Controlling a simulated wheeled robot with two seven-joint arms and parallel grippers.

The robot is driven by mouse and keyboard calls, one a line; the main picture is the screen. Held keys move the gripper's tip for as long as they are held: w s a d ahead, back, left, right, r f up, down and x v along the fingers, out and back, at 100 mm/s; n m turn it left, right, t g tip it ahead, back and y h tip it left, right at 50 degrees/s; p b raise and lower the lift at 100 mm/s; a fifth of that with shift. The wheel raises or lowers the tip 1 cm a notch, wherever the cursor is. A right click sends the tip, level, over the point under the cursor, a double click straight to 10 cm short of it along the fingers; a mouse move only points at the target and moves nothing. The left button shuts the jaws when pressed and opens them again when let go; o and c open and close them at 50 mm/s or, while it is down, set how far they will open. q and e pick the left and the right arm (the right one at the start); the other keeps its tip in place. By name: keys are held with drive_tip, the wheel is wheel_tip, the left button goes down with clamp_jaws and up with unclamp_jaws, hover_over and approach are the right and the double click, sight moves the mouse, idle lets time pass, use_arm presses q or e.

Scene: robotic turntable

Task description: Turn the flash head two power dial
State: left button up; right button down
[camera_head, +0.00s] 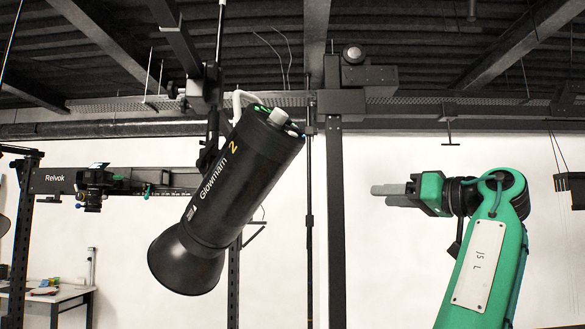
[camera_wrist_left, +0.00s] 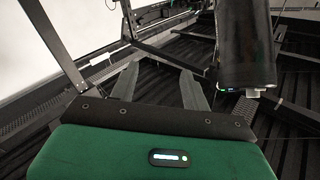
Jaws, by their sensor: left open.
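The flash head two (camera_head: 232,180) is a black cylinder marked "Glowmarn 2", hanging tilted with its flared mouth down and left. Its light grey power dial (camera_head: 278,117) sits on the raised back end, beside small green lights. In the left wrist view, the flash head (camera_wrist_left: 247,45) is at the upper right, with the pale dial (camera_wrist_left: 254,92) at its end. My left gripper (camera_head: 378,195) is to the right of and lower than the dial, fingers pointing left. It is open and empty; both fingers (camera_wrist_left: 160,80) show apart in the wrist view. My right gripper is not in view.
A dark vertical post (camera_head: 335,220) stands between the flash head and my left gripper in the picture. A horizontal rail marked "Reivok" (camera_head: 110,180) carries a camera (camera_head: 95,185) at left. A table (camera_head: 45,295) is at lower left. Dark beams cross overhead.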

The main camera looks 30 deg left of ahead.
use_arm(q)
drive_tip(key=s+d+r+n+g, duration=0.2)
drive_tip(key=s+r+n+g, duration=0.35)
drive_tip(key=s+r, duration=1.05)
drive_tip(key=n+t+p, duration=0.1)
drive_tip(key=n+p, duration=0.1)
drive_tip(key=p, duration=0.3)
approach(285, 114)
drive_tip(key=a, duration=0.7)
drive_tip(key=shift+s+a+r, duration=0.25)
drive_tip(key=shift+a, duration=0.05)
drive_tip(key=shift+a+f, duration=0.1)
drive_tip(key=shift+a, duration=0.4)
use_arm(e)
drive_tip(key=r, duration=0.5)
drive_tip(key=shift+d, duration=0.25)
use_arm(q)
drive_tip(key=shift+s, duration=0.1)
drive_tip(key=shift+d, duration=0.1)
drive_tip(key=c, duration=1)
drive_tip(key=shift+m, duration=0.25)
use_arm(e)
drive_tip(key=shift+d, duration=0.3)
